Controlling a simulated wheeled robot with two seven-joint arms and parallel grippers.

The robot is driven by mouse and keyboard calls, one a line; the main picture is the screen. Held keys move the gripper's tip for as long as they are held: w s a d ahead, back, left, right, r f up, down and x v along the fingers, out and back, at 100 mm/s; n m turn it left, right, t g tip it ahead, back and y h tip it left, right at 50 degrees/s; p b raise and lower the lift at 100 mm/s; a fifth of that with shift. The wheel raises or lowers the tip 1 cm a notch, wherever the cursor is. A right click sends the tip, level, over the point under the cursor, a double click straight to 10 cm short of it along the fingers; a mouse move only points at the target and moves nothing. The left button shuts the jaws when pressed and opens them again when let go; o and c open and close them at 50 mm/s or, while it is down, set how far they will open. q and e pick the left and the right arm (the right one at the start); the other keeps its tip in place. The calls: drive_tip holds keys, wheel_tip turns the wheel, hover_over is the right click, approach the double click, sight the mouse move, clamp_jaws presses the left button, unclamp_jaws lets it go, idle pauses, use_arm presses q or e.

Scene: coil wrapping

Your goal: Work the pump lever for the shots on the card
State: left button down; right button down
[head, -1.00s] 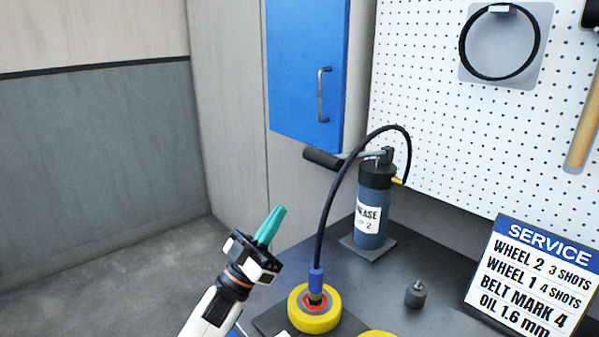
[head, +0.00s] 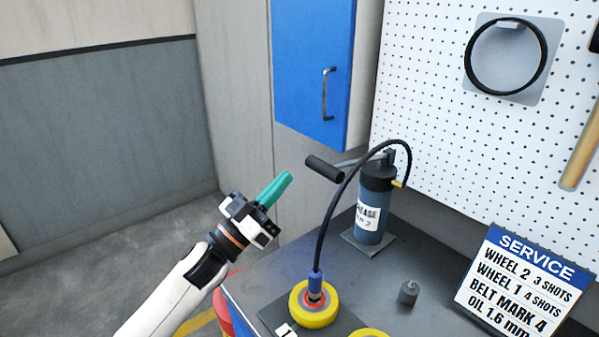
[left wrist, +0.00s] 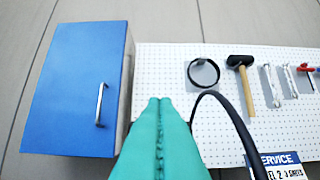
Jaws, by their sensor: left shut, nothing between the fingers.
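The grease pump (head: 371,215) stands upright on the bench, a dark blue cylinder with a label reading grease. Its lever, with a black grip (head: 323,168), sticks out to the left from the pump top. A black hose (head: 332,213) arcs from the pump down to a blue coupler on a yellow wheel (head: 300,311). The service card (head: 523,280) reads wheel 2, 3 shots; wheel 1, 4 shots; belt mark 4; oil 1.6 mm. My left gripper (head: 286,178), with teal fingers, is shut and empty, left of and slightly below the lever grip. My right gripper is not in view.
A blue cabinet (head: 305,75) hangs behind the lever. A pegboard (head: 435,75) holds a black ring (head: 506,55) and a hammer (head: 583,140). A small grey weight-like piece (head: 408,293) stands on the bench. A second yellow wheel (head: 371,333) shows at the bottom edge.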

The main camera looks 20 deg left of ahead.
use_arm(q)
wheel_tip(320, 180, up, 5)
drive_tip(key=p, duration=0.4)
hover_over(315, 167)
drive_tip(key=s, duration=0.3)
drive_tip(key=f, duration=0.1)
drive_tip(key=w+f, duration=0.1)
drive_tip(key=f, duration=0.1)
drive_tip(key=shift+d, duration=0.15)
drive_tip(key=shift+w+f, duration=0.1)
drive_tip(key=shift+f, duration=0.5)
